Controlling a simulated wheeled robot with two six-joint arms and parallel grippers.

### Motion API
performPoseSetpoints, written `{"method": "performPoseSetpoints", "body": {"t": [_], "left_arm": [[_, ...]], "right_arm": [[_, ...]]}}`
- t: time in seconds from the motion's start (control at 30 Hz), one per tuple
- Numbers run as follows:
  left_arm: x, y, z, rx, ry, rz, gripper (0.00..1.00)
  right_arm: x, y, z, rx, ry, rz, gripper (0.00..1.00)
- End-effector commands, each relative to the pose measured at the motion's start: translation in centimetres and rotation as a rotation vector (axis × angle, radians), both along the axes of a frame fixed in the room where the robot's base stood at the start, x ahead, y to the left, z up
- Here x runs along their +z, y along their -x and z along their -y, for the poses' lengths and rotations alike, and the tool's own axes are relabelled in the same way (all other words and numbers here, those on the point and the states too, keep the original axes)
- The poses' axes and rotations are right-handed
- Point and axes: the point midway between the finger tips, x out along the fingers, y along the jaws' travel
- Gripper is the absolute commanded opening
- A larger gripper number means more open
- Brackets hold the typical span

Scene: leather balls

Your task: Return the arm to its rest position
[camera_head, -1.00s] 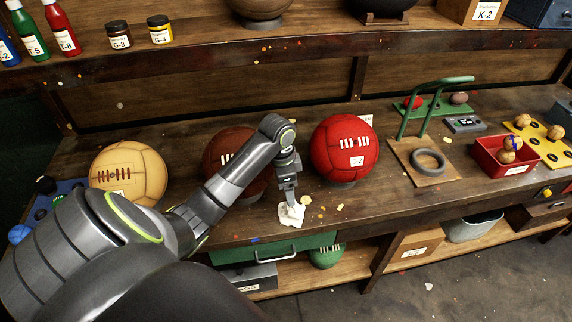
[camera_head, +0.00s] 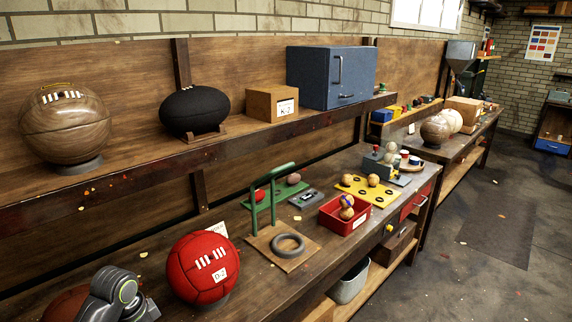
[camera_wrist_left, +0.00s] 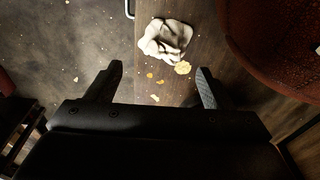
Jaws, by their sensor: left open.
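My left arm (camera_head: 112,295) shows at the bottom left of the head view, beside a red laced ball (camera_head: 203,270); its gripper is cut off below the frame. In the left wrist view my left gripper (camera_wrist_left: 160,68) is open, with nothing between its two fingers. A crumpled white cloth (camera_wrist_left: 166,38) lies on the wooden bench beyond the fingertips, apart from them. A reddish-brown ball (camera_wrist_left: 275,35) fills the upper right of that view. My right gripper is in neither view.
Right of the red ball are a board with a ring (camera_head: 287,246), a red bin (camera_head: 345,214) and a yellow tray (camera_head: 368,192). A shelf above holds a wooden ball (camera_head: 65,125), a black ball (camera_head: 194,110) and a blue cabinet (camera_head: 331,76). Open floor (camera_head: 480,250) lies to the right.

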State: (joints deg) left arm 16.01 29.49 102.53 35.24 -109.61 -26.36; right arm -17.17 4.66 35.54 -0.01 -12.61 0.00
Motion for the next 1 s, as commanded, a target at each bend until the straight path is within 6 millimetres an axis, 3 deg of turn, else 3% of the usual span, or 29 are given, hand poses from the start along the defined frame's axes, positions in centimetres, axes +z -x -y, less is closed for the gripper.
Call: {"method": "performPoseSetpoints", "body": {"t": [0.1, 0.23, 0.5, 0.93, 1.0], "left_arm": [[-3.0, 3.7, 1.4, 0.071, -0.004, 0.013, 0.75], [-5.4, 8.4, 2.9, 0.186, -0.011, 0.052, 0.75], [-6.4, 17.1, 4.7, 0.448, -0.024, 0.144, 0.75], [-3.7, 24.8, 4.6, 0.728, -0.062, 0.243, 0.75], [-5.5, 24.1, 4.4, 0.728, -0.063, 0.238, 0.75]], "right_arm": [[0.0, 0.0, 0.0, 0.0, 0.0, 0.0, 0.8], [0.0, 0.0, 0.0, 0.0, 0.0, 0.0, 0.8], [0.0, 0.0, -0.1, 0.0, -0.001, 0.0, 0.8], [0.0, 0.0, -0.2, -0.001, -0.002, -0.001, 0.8], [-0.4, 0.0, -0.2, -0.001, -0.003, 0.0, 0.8]]}}
